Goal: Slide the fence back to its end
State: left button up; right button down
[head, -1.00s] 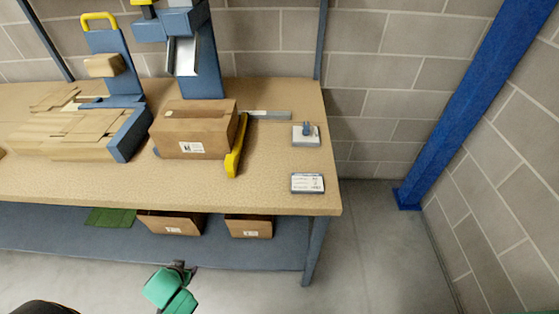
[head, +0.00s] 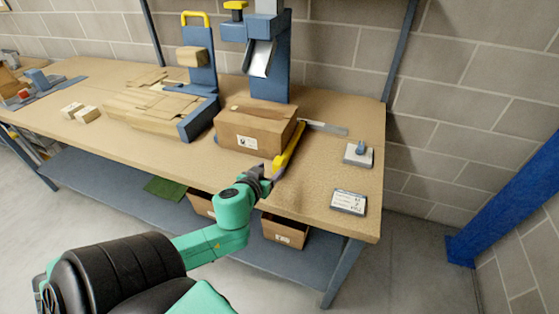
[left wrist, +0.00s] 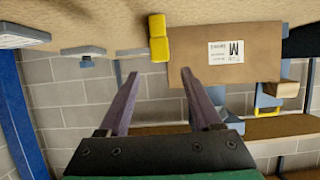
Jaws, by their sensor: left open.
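The yellow fence (head: 291,147) stands on the bench along the right side of a cardboard box (head: 254,130). A grey strip (head: 326,128) runs right from its far end. My left gripper (head: 270,174) is at the near end of the fence, at the bench's front edge; its fingertips are hard to make out there. In the left wrist view my left gripper (left wrist: 160,73) is open and empty, its two fingers apart. The fence's yellow end (left wrist: 158,38) shows just beyond the gap between them, with the labelled box (left wrist: 225,60) beside it. My right gripper is not in view.
A blue press-like stand (head: 271,60) rises behind the box. Flat cardboard pieces (head: 150,104) lie left. Boxes (head: 284,232) sit on the lower shelf.

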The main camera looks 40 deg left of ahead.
aim_at(277, 163)
pick_arm(q)
jog(key=x, duration=0.8)
jog(key=shift+w+a+f, duration=0.1)
jog(key=shift+f, duration=0.05)
grip_shut()
dwell(1.0)
